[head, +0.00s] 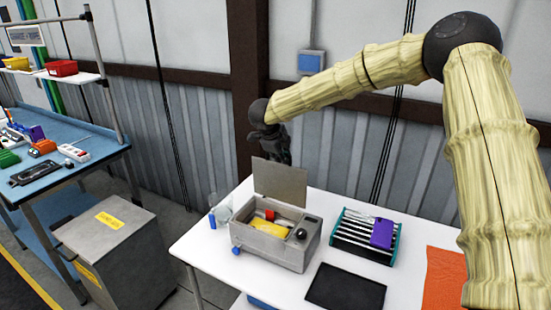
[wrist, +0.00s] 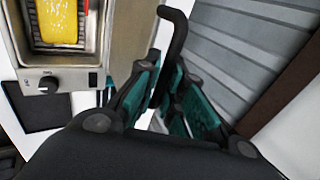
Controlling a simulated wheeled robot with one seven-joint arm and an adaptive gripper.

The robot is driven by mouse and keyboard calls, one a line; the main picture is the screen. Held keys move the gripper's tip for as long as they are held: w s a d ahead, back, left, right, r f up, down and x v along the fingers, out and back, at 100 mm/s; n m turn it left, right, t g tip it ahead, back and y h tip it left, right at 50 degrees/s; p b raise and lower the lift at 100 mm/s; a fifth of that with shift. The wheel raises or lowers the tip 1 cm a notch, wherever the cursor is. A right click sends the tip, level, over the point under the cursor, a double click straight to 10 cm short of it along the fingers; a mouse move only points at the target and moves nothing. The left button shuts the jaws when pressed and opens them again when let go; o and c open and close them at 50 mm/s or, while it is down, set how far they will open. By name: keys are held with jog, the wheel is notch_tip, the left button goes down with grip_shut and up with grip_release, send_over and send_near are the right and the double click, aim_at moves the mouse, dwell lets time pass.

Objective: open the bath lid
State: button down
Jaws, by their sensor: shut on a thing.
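The bath (head: 268,248) is a grey box on the white table, with a yellow item and a red item inside. Its lid (head: 281,183) stands up steeply at the back, and the bath's top is open. My gripper (head: 277,152) is just above and behind the raised lid. In the wrist view the teal fingers of my gripper (wrist: 160,105) are shut on a dark curved handle (wrist: 174,35). Where the handle meets the lid cannot be seen. The bath also shows in the wrist view (wrist: 50,82), with a black knob on its front.
A rack with a purple item (head: 383,233) and a dark flat pad (head: 345,288) lie right of the bath. Clear and blue bottles (head: 217,212) stand left of it. A ribbed wall (head: 340,150) and a brown post (head: 247,90) are close behind my gripper.

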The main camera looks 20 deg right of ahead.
jog(key=shift+w+d, duration=0.5)
jog(key=shift+d, duration=0.1)
jog(key=c, duration=1.5)
grip_release()
jog(key=shift+r, duration=0.1)
jog(key=shift+c, duration=0.2)
jog(key=shift+s, duration=0.1)
jog(key=v, duration=1.2)
